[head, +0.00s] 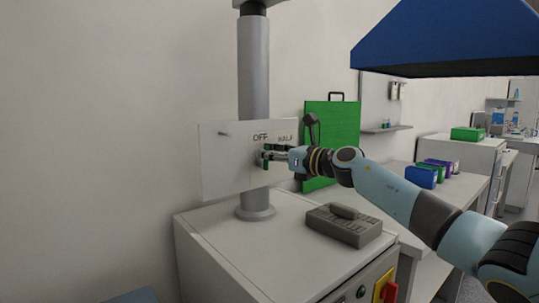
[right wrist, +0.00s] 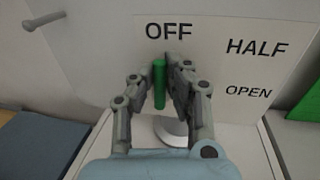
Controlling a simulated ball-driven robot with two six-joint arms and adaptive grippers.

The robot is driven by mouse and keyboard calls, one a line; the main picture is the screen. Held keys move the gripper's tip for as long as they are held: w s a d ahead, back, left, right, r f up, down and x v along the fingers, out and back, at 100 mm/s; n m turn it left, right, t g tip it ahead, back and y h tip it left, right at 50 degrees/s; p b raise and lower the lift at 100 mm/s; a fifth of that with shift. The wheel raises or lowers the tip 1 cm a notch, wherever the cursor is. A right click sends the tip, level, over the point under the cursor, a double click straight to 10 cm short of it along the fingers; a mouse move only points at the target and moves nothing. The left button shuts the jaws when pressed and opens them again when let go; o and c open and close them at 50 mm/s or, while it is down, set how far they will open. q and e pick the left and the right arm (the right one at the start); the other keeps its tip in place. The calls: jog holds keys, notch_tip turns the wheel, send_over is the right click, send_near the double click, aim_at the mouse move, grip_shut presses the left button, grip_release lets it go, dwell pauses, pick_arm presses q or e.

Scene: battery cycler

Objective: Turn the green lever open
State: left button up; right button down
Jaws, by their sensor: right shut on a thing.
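The green lever (right wrist: 159,84) stands upright in the right wrist view, just below the word OFF on a white panel (right wrist: 215,30). The words HALF and OPEN are to its right on the panel. My right gripper (right wrist: 168,80) is shut on the lever, one finger on each side. In the head view, my right gripper (head: 267,157) reaches in from the right to the front of the panel (head: 225,170), and only a little of the lever (head: 265,162) shows between the fingers. My left gripper is not in view.
The panel is by a grey column (head: 254,75) on a white cabinet (head: 235,255). A grey box (head: 344,226) lies on the cabinet top, below my right forearm. A green board (head: 335,125) stands behind my wrist. A blue hood (head: 450,40) hangs at upper right.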

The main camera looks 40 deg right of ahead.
jog(key=shift+f+m, duration=0.2)
jog(key=shift+m, duration=0.1)
jog(key=shift+w+d+f+m+t+h+b, duration=0.15)
jog(key=shift+d+f+m+t+h, duration=0.35)
jog(key=shift+m, duration=2.75)
jog(key=shift+s+d+f+m+t+h+b, duration=0.1)
jog(key=shift+d+f+m+t+h+b, duration=0.3)
jog(key=shift+m, duration=2.9)
jog(key=shift+w+d+f+m+t+h+b, duration=0.1)
jog(key=shift+d+f+m+t+h, duration=0.55)
jog(key=shift+m, duration=2.6)
jog(key=shift+a+f+h, duration=0.15)
jog(key=shift+h, duration=0.1)
jog(key=c, duration=1.3)
grip_release()
jog(key=shift+c, duration=0.2)
